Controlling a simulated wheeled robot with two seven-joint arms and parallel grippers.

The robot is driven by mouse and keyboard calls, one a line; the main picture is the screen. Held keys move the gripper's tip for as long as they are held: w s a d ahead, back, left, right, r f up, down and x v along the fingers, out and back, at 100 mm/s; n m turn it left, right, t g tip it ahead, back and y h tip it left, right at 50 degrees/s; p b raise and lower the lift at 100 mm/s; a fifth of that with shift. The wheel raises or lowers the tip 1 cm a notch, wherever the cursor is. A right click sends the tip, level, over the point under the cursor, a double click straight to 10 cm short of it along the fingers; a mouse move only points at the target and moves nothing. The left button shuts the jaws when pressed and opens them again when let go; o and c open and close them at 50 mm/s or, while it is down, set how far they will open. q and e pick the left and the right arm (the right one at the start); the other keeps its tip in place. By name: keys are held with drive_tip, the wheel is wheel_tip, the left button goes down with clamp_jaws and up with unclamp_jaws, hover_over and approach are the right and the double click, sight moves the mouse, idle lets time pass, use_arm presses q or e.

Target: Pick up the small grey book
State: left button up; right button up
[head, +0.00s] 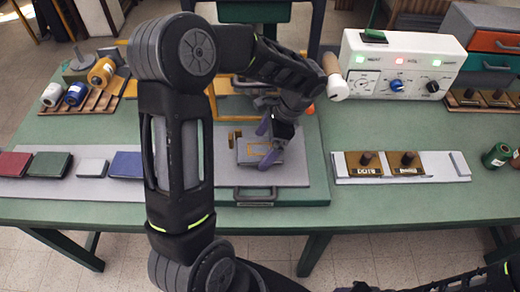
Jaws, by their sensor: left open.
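A small light grey book (92,167) lies in a row on the pale mat at the left, between a dark green book (49,165) and a blue book (126,165). Another grey book (246,152), with a gold frame on its cover, lies on the grey plate in the middle of the table. My left gripper (265,146), with purple fingers, is open at this framed book, one finger on its far side and one towards its near side. Whether the fingers touch it I cannot tell. My right gripper is out of the picture.
A red book (20,165) lies at the row's left end. A white control box (402,65) stands at the back right. Brass stamps (365,164) lie on a tray at the right. My left arm crosses the middle.

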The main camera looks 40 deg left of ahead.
sight(257, 149)
use_arm(q)
drive_tip(key=shift+c, duration=0.2)
drive_tip(key=c, duration=1.4)
drive_tip(key=shift+r, duration=0.2)
drive_tip(key=shift+r+b, duration=0.3)
drive_tip(key=shift+r, duration=0.3)
wheel_tip(257, 149, up, 2)
drive_tip(key=shift+w+b, duration=0.1)
drive_tip(key=shift+b, duration=0.25)
drive_tip(key=w+d, duration=0.2)
drive_tip(key=w+d+b, duration=0.1)
drive_tip(key=w+d, duration=0.1)
drive_tip(key=shift+d+f, duration=0.2)
drive_tip(key=shift+d, duration=0.2)
drive_tip(key=shift+w+d+r+p, duration=0.1)
drive_tip(key=shift+w+d+p, duration=0.75)
drive_tip(key=shift+w+d, duration=0.55)
drive_tip(key=shift+w+d+p, duration=0.9)
drive_tip(key=shift+w+d, duration=0.25)
drive_tip(key=shift+d, duration=0.4)
drive_tip(key=shift+w+d+r+p, duration=0.1)
drive_tip(key=shift+w+d+p, duration=0.75)
drive_tip(key=shift+w+d, duration=0.55)
drive_tip(key=shift+s+d, duration=0.1)
drive_tip(key=shift+s, duration=0.05)
